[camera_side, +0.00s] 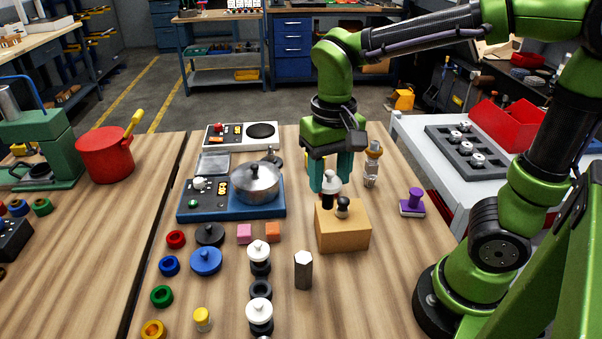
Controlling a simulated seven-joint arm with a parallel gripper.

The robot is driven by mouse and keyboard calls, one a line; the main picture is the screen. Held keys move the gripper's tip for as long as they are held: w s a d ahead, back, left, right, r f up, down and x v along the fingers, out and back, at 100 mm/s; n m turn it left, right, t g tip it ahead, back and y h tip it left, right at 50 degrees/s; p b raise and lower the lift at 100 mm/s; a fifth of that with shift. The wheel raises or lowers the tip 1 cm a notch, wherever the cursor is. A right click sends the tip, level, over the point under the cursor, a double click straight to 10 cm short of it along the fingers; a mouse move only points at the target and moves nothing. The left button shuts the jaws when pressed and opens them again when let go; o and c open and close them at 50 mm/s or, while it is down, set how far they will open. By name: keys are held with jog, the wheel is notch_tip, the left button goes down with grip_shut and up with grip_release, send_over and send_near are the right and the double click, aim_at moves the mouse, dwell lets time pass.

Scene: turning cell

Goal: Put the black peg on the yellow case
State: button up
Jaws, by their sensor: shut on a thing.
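My gripper (331,182) points down over the tan box, its teal fingers shut on a small peg (328,200) with a pale upper part and a black lower end. The held peg is upright at the box's top, near its back left; I cannot tell whether it is touching the box or in a hole. A short black peg (342,207) stands on the box top just to the right. The tan-yellow box (343,238) stands on the wooden table.
A blue cooker (207,210) with a lidded metal pot (255,183) stands to the left. A grey hexagonal post (303,270) and several black-and-white knobbed pieces stand in front. A metal-and-wood piece (372,165) and a purple stamp (412,202) are to the right. Front right table is clear.

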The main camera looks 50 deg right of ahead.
jog(key=w+d+f+m, duration=0.1)
jog(key=w+d+m, duration=0.3)
jog(key=d+m, duration=0.45)
jog(key=w+d+m, duration=0.4)
jog(key=d+m, duration=0.1)
jog(key=d, duration=0.7)
notch_tip(320, 180, down, 5)
jog(key=shift+n, duration=0.25)
jog(key=shift+w+d+f, duration=0.8)
jog(key=shift+w+d, duration=0.2)
jog(key=shift+w, duration=1.4)
jog(key=shift+w+d+f, duration=0.85)
jog(key=shift+w+d, duration=0.15)
jog(key=shift+w, duration=1.45)
jog(key=shift+w+d+f, duration=0.8)
jog(key=shift+w+d, duration=0.2)
jog(key=shift+w, duration=1.4)
jog(key=shift+f, duration=0.1)
jog(key=o, duration=1.2)
jog(key=shift+f, duration=0.1)
